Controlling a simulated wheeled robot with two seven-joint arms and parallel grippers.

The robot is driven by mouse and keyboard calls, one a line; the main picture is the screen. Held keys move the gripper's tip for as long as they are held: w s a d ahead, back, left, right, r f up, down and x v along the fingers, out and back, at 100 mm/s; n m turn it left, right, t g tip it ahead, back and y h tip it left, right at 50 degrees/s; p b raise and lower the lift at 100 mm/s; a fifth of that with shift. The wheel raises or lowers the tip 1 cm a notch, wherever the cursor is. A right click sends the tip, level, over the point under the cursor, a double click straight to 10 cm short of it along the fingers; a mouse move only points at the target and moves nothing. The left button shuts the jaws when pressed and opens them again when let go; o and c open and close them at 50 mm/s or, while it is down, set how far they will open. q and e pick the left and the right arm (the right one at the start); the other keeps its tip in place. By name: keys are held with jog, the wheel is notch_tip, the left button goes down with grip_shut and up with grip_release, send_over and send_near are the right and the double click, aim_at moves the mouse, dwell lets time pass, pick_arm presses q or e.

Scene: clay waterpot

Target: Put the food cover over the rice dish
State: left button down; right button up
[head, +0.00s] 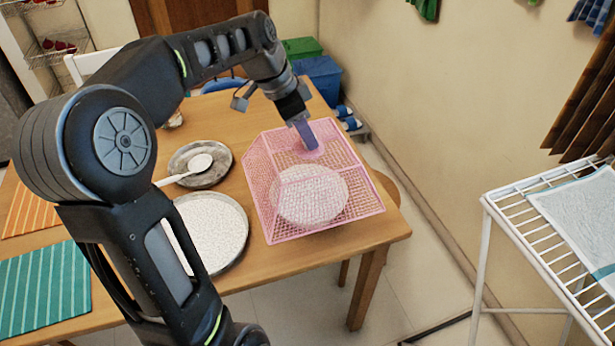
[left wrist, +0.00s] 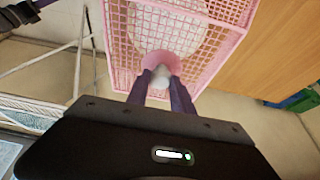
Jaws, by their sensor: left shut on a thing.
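The food cover (head: 262,205) is a pink mesh box with sloping sides, at the right end of the table in the head view. My left gripper (head: 310,143) is shut on the pink handle at its top. The left wrist view shows the fingers (left wrist: 162,80) closed around that handle, with the cover's mesh (left wrist: 120,60) beyond. A round, white, grainy dish, seemingly the rice dish (head: 310,197), shows through the mesh, within the cover's outline. I cannot tell whether the cover's rim touches the table. My right gripper is not in view.
A metal plate of white grains (head: 215,228), partly behind my arm, is left of the cover on the wooden table (head: 330,250). A smaller metal plate (head: 205,177) with a white ladle is behind it. A white rack (head: 510,215) stands far right.

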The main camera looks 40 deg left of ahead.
aim_at(306, 146)
pick_arm(q)
jog(key=shift+f, duration=1.9)
jog(key=shift+f, duration=1.9)
jog(key=shift+f+b, duration=0.35)
jog(key=shift+f, duration=0.1)
jog(key=c, duration=1.1)
grip_release()
jog(key=shift+r, duration=0.15)
